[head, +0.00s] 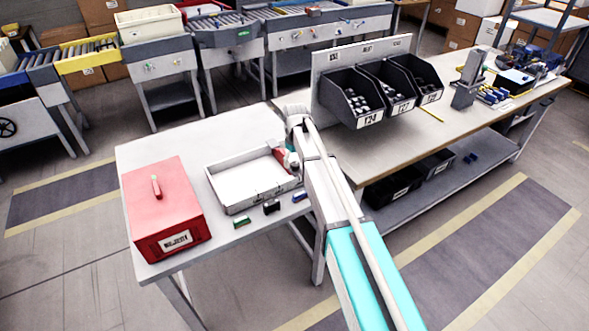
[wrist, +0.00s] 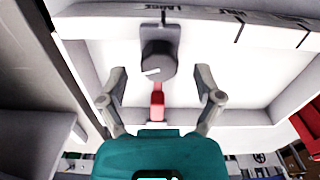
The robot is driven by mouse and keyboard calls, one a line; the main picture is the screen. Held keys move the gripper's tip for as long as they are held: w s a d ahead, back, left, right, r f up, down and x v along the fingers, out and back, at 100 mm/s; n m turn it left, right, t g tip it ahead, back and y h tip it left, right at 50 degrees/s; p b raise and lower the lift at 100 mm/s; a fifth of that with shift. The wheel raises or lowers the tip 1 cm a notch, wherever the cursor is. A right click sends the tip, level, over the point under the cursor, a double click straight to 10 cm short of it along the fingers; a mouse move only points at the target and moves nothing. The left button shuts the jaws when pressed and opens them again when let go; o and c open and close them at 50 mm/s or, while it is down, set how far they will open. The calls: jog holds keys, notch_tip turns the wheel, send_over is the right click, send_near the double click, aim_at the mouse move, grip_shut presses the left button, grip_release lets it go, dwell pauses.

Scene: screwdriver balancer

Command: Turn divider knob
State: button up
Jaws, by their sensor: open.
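The divider knob (wrist: 158,62) is a dark grey round knob with a white mark on its face. It sits on a grey plate at the white tray's wall in the wrist view. The mark points to the left and slightly down. My gripper (wrist: 161,74) is open and empty, one finger on each side of the knob's line, apart from it in the picture. A small red piece (wrist: 157,104) shows between the fingers. In the head view the white tray (head: 228,183) lies on the table, and my arm hides the knob and most of my gripper.
A red toolbox (head: 165,212) stands left of the tray. Small green (head: 241,222), black (head: 271,207) and blue (head: 300,197) blocks lie before the tray. Black bins (head: 352,97) stand on the bench to the right. The table's back left is clear.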

jog(key=shift+f+b, duration=0.6)
jog(key=shift+f, duration=0.2)
